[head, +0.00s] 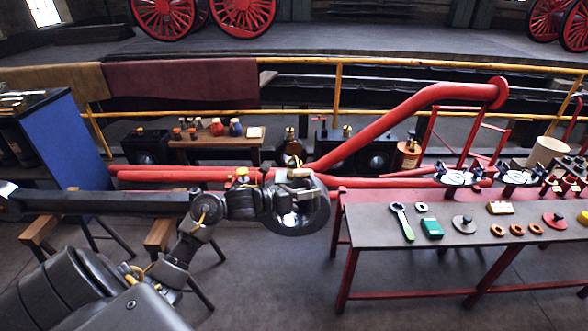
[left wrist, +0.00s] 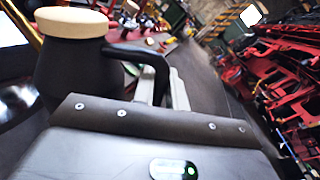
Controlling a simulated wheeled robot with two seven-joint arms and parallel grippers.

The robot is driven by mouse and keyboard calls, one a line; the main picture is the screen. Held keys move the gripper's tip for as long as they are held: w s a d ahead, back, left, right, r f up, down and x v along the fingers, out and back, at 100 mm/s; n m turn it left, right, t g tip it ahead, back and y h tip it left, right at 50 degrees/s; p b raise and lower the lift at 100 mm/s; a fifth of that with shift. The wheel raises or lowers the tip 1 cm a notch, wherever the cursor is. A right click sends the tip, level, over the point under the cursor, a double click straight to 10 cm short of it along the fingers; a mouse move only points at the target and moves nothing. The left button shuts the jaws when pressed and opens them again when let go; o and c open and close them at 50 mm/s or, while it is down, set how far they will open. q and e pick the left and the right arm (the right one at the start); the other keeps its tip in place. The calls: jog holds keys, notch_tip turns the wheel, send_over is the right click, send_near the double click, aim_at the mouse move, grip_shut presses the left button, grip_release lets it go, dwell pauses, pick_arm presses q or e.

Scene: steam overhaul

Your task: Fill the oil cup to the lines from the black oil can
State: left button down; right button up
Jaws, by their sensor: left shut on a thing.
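My left gripper (head: 296,190) reaches in from the left in the head view, in front of the red pipes. In the left wrist view, the black oil can (left wrist: 78,72) has a broad cream top and a dark side handle. My left gripper's pale fingers (left wrist: 165,88) are closed on that handle. The can looks tilted in this view. In the head view the wrist hides most of what it holds. I cannot pick out the oil cup or its lines for certain. My right gripper is not in view.
A grey-topped bench with red legs (head: 375,250) stands at the right, carrying a green-handled tool (head: 402,220), rings and small parts. Thick red pipes (head: 395,115) run behind my gripper. A wooden bench (head: 215,143) with small bottles stands at the back. Floor between is clear.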

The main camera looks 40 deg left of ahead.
pick_arm(q)
jog(key=shift+r, duration=0.15)
jog(key=shift+w+a+r+p, duration=0.1)
jog(key=shift+r+p, duration=0.4)
dwell(0.9)
dwell(4.3)
jog(key=shift+r, duration=0.15)
jog(key=shift+r+n, duration=0.15)
jog(key=shift+n, duration=0.15)
jog(key=shift+w+a+r+p, duration=0.1)
jog(key=shift+r+p, duration=0.2)
jog(key=shift+p, duration=0.2)
